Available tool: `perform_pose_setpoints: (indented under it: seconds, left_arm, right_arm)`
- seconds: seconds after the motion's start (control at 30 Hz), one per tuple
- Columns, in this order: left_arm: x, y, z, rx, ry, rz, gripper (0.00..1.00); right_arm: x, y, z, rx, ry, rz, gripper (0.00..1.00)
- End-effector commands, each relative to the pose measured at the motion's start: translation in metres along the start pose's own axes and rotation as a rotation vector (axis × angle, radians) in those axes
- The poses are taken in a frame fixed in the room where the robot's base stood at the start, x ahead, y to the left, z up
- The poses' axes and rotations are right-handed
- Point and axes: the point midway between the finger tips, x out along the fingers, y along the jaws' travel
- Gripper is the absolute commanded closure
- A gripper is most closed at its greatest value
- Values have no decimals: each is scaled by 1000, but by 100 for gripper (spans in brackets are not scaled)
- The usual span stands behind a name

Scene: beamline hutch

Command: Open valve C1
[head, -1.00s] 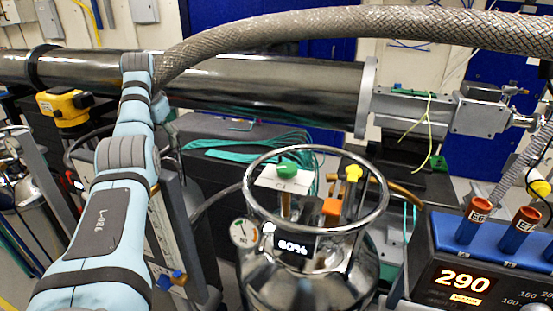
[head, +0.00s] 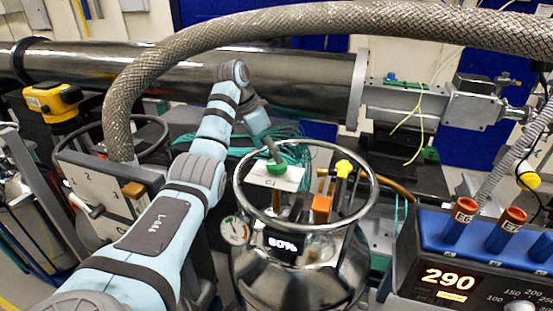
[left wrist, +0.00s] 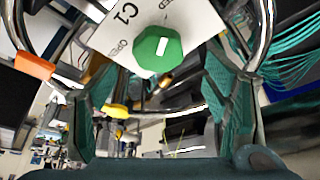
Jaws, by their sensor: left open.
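Valve C1 has a green knob (head: 277,167) above a white card (head: 262,178) marked C1, inside the top ring of a shiny steel dewar (head: 290,270). In the left wrist view the green knob (left wrist: 158,48) carries a white mark, and the card reads C1 and OPEN. My left gripper (head: 273,150) reaches over the ring from the left and is close above the knob. In the left wrist view its two teal fingers stand open, one either side of the knob's line; I cannot tell whether they touch it. My right gripper is not in view.
An orange block (head: 321,208) and a yellow knob (head: 343,168) stand beside the valve inside the steel ring (head: 375,190). A blue controller (head: 470,262) reading 290 stands at right. A braided hose (head: 330,14) arches over the back. A panel (head: 95,195) stands at left.

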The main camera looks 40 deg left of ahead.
Motion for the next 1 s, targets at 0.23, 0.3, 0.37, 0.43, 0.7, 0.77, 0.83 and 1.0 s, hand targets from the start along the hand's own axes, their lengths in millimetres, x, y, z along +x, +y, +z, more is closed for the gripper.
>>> perform_pose_setpoints:
  seconds: [0.23, 0.3, 0.37, 0.43, 0.7, 0.77, 0.83, 1.0]
  left_arm:
    - [38, 6, 4, 4, -1, 3, 30]
    - [42, 5, 5, 3, 1, 1, 30]
    - [44, 5, 6, 2, 1, 1, 30]
    - [44, 4, 8, -1, 1, -1, 30]
    - [43, 3, 10, -4, 1, -3, 51]
    - [43, 3, 10, -4, 0, -3, 61]
    - [43, 3, 9, -3, 0, -2, 72]
    - [44, 6, 6, -1, 1, -1, 78]
  right_arm:
    - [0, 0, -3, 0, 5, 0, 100]
    - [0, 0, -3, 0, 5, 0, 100]
    - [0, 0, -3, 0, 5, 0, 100]
    - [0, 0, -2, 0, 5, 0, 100]
    - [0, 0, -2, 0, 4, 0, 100]
    - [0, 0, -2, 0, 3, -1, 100]
    - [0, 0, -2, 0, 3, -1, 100]
    - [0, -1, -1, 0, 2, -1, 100]
